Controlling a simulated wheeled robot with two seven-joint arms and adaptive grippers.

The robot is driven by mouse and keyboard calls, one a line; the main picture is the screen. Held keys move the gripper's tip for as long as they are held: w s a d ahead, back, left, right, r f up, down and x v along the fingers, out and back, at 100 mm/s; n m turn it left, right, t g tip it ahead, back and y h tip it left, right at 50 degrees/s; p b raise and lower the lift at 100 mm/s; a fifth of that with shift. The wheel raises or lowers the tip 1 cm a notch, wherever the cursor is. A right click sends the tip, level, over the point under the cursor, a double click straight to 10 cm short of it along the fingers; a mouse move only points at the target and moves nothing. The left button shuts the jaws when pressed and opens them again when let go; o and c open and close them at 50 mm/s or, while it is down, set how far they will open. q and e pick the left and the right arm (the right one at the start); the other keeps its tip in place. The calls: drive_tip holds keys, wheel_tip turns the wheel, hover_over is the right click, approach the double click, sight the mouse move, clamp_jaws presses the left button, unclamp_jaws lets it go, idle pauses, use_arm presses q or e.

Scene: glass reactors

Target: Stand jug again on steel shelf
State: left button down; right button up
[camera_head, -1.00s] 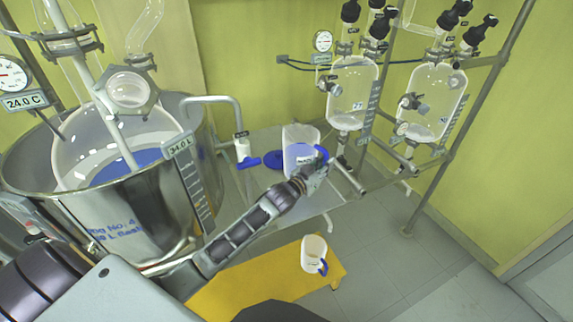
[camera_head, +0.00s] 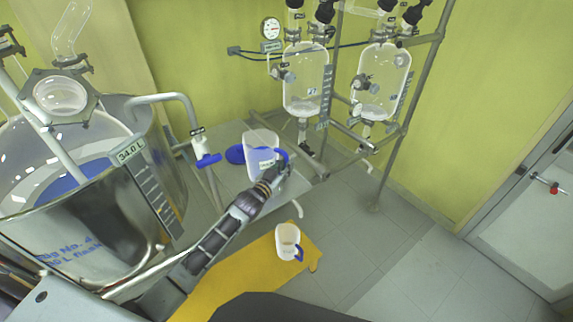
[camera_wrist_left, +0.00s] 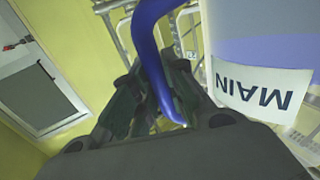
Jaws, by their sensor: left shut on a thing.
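A clear jug (camera_head: 262,152) with blue contents and a blue handle is at the steel shelf (camera_head: 229,134), upright or nearly so. My left gripper (camera_head: 281,163) is shut on its blue handle. In the left wrist view the blue handle (camera_wrist_left: 147,35) runs between the fingers (camera_wrist_left: 155,95), and the jug (camera_wrist_left: 262,45) shows a white label reading MAIN. Whether the jug's base touches the shelf is hard to tell; my gripper and arm hide part of that area. My right gripper is not in view.
A blue round disc (camera_head: 235,154) lies on the shelf beside the jug. A blue-handled tap (camera_head: 207,158) hangs to the left, by the large steel vessel (camera_head: 150,190). Glass reactors (camera_head: 306,80) hang at the back right. A second white jug (camera_head: 288,240) stands on the yellow surface (camera_head: 243,279) below.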

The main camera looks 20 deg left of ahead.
use_arm(q)
drive_tip(key=shift+r, duration=0.2)
drive_tip(key=shift+f, duration=1.85)
drive_tip(key=c, duration=1.8)
unclamp_jaws()
drive_tip(key=shift+f, duration=0.25)
drive_tip(key=o, duration=0.4)
drive_tip(key=shift+s, duration=0.1)
drive_tip(key=shift+c, duration=0.2)
drive_tip(key=shift+r, duration=0.1)
drive_tip(key=v, duration=1.2)
